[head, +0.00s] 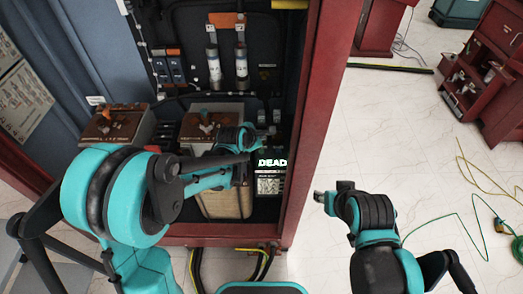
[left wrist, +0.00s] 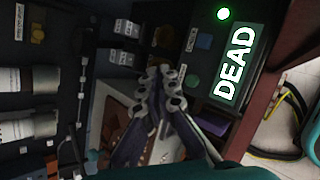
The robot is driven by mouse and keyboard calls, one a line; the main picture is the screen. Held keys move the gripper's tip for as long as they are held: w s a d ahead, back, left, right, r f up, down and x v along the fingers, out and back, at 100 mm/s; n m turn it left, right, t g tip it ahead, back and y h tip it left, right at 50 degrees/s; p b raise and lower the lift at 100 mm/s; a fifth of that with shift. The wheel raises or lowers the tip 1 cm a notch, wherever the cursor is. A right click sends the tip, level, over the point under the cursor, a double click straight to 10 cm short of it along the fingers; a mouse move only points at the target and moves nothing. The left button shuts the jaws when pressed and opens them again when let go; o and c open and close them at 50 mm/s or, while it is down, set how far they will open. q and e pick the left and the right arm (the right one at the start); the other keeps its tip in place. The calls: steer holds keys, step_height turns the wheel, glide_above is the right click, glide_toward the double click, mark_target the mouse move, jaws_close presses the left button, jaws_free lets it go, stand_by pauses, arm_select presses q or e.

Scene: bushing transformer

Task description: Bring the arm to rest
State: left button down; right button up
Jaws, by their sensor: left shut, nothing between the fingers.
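My left arm reaches from the left into the open red cabinet (head: 318,110). My left gripper (head: 266,132) is inside it, above a lit panel reading "DEAD" (head: 272,162). In the left wrist view my left gripper (left wrist: 165,76) has its fingertips together and nothing between them. The "DEAD" panel (left wrist: 235,62) is just right of the fingers there, with a glowing green light above the word. My right gripper (head: 322,198) is outside the cabinet, to its right, over the pale floor. Its fingers are too small to tell open from shut.
Transformer-like boxes (head: 116,126) stand in the cabinet behind and beside my left arm. Two cylindrical fuses (head: 213,65) hang on the back wall. Cables (head: 262,262) leave below the cabinet. A red tool cart (head: 487,75) and loose cables (head: 480,180) are at the right. Floor between is clear.

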arm_select(q)
steer(key=shift+r, duration=0.1)
steer(key=s+a+r+m+y, duration=0.1)
steer(key=s+a+r+m, duration=0.5)
steer(key=s, duration=0.1)
steer(key=s+a+m+y, duration=0.1)
steer(key=s+a+m, duration=0.2)
steer(key=s+m, duration=0.2)
steer(key=s+a+r+m+g+y, duration=0.1)
steer(key=s+a+m, duration=0.3)
steer(key=s, duration=0.4)
steer(key=s+a+m, duration=0.4)
steer(key=s+m, duration=0.3)
steer(key=shift+s+a+r+y, duration=0.25)
steer(key=shift+r+y, duration=0.05)
steer(key=shift+y, duration=0.1)
